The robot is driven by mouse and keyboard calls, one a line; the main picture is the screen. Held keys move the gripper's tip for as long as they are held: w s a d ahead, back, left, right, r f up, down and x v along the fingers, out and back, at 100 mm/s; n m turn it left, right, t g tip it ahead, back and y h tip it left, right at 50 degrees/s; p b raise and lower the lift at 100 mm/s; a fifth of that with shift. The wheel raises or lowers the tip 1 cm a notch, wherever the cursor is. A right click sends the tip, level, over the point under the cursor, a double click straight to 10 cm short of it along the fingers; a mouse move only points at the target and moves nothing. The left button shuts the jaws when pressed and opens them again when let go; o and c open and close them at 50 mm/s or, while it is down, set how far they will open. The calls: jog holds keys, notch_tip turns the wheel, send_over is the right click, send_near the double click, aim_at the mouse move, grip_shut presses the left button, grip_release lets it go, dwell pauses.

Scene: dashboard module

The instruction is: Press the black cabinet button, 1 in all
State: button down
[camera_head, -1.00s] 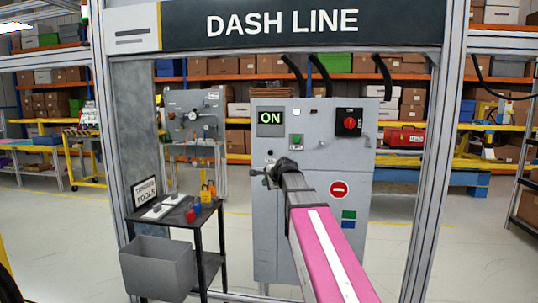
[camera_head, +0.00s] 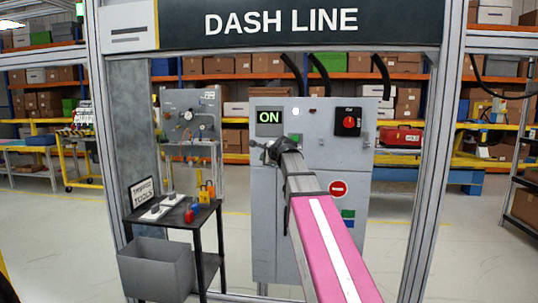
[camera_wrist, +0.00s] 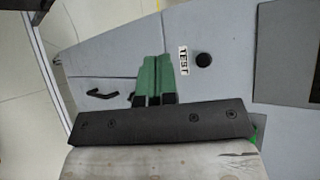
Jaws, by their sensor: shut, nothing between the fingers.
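The black cabinet button (camera_wrist: 204,59) is a small round knob on the grey cabinet face (camera_wrist: 110,63). A white TEST label (camera_wrist: 184,60) sits just left of it in the wrist view. My gripper (camera_wrist: 152,56) has its green fingers together and empty, left of the label and the button in that view. I cannot tell whether the fingertips touch the panel. In the head view my gripper (camera_head: 254,145) is in front of the upper left part of the grey cabinet (camera_head: 330,155). The button is hidden there behind my gripper.
The cabinet also carries a lit ON display (camera_head: 269,117), a red rotary switch (camera_head: 348,121) and a red round sign (camera_head: 338,188). A black handle (camera_wrist: 104,93) shows in the wrist view. A small tool table (camera_head: 215,210) stands left of the cabinet.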

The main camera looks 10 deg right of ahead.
jog(key=w+d, duration=0.2)
jog(key=w, duration=0.6)
jog(key=shift+d, duration=0.25)
jog(key=shift+w, duration=0.15)
dwell(1.7)
jog(key=shift+w+d, duration=0.15)
jog(key=shift+w, duration=0.1)
jog(key=shift+w+d, duration=0.15)
jog(key=shift+w, duration=0.25)
dwell(0.8)
jog(key=shift+s, duration=0.1)
dwell(0.3)
jog(key=shift+s+a, duration=0.25)
jog(key=shift+s, duration=0.45)
jog(key=s, duration=0.1)
jog(key=s+a, duration=0.1)
jog(key=s, duration=0.2)
jog(key=shift+s+a, duration=0.3)
jog(key=shift+s, duration=0.1)
